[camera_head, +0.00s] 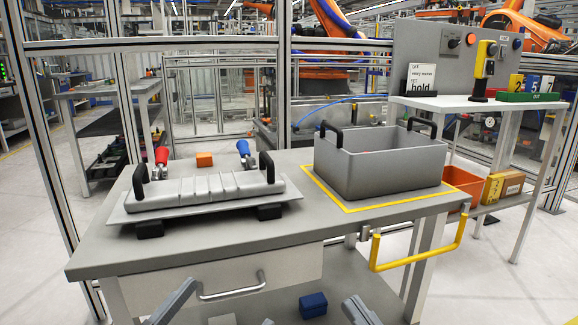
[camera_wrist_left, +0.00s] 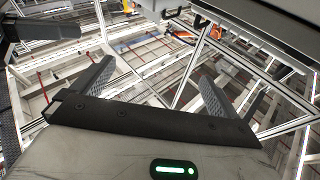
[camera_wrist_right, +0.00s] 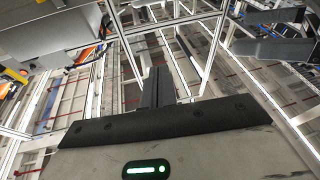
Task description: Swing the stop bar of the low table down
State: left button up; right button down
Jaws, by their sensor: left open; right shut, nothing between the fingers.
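The low table (camera_head: 130,245) stands in front of me in the head view. Its stop bar (camera_head: 418,258) is a yellow U-shaped bar at the right part of the front edge. The bar sits below the tabletop level on two end mounts; I cannot tell its exact angle. My left gripper (camera_head: 230,302) is open and empty, low at the bottom of the head view; its spread fingers show in the left wrist view (camera_wrist_left: 152,88). My right gripper (camera_head: 352,300) is shut and empty, left of and below the bar; it also shows in the right wrist view (camera_wrist_right: 158,75). Neither touches the bar.
A grey bin (camera_head: 385,175) with black handles stands in a yellow-outlined area. A drawer handle (camera_head: 232,291) and blue box (camera_head: 313,305) are below. A white side table (camera_head: 490,104) stands right.

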pick_arm(q)
jog(key=s+a+f+n+g+y+p, duration=0.2)
jog(key=s+a+n+g+y+p, duration=0.2)
jog(key=p, duration=1.8)
jog(key=s+a+g+y, duration=0.1)
jog(key=s+g+y, duration=0.1)
jog(key=s+g, duration=0.1)
jog(key=shift+s+n+g+y, duration=0.2)
jog(key=shift+n+g+y, duration=0.2)
jog(key=shift+g, duration=0.1)
pick_arm(e)
jog(key=s+d+f+m+g+h, duration=0.2)
jog(key=s+d+m+g+h, duration=0.2)
jog(key=s+d+g+h, duration=0.1)
jog(key=s+g+h, duration=0.1)
jog(key=s+g, duration=0.1)
jog(key=g, duration=0.1)
jog(key=shift+s+m+h, duration=0.2)
jog(key=shift+m+h, duration=0.2)
